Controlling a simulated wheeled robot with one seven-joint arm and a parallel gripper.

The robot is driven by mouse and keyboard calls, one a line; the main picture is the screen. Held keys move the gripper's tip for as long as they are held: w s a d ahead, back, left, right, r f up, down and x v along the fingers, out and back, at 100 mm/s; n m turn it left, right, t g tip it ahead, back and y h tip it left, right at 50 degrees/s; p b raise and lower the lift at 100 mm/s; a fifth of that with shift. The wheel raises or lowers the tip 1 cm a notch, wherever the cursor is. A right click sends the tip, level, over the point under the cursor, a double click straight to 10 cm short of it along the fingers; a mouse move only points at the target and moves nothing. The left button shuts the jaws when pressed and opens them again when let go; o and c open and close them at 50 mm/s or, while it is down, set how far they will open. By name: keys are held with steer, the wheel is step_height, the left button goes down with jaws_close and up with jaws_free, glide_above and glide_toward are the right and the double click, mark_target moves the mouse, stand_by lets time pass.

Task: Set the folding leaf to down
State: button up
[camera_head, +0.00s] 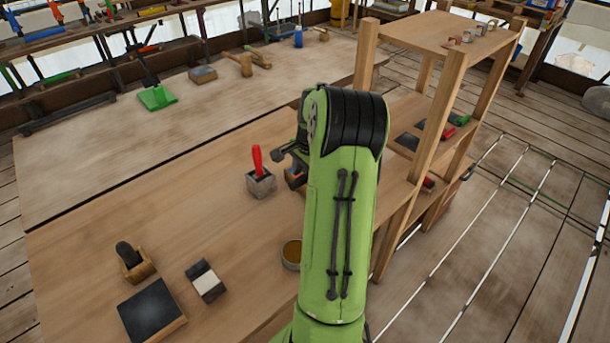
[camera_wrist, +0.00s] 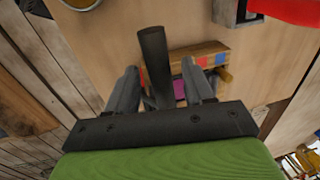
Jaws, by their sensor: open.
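A long panel (camera_head: 200,122) lies flat behind a dark seam across the bench top (camera_head: 215,215). It may be the folding leaf, but I cannot tell for sure; it looks level. My gripper is largely hidden behind my green arm in the head view. In the wrist view my gripper (camera_wrist: 160,68) is open above the bench. A dark grey rod (camera_wrist: 153,50) shows between the fingers; I cannot tell whether they touch it. Beyond it is a wooden block with coloured squares (camera_wrist: 193,54).
A red-handled tool (camera_head: 257,160) stands in a grey block, left of my arm. A round bowl (camera_head: 291,252), a dark-topped block (camera_head: 150,311) and a small plane (camera_head: 131,260) are nearer. A wooden shelf rack (camera_head: 434,125) stands close right. The bench's left middle is clear.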

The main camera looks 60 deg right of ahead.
jaws_close()
stand_by(0.3)
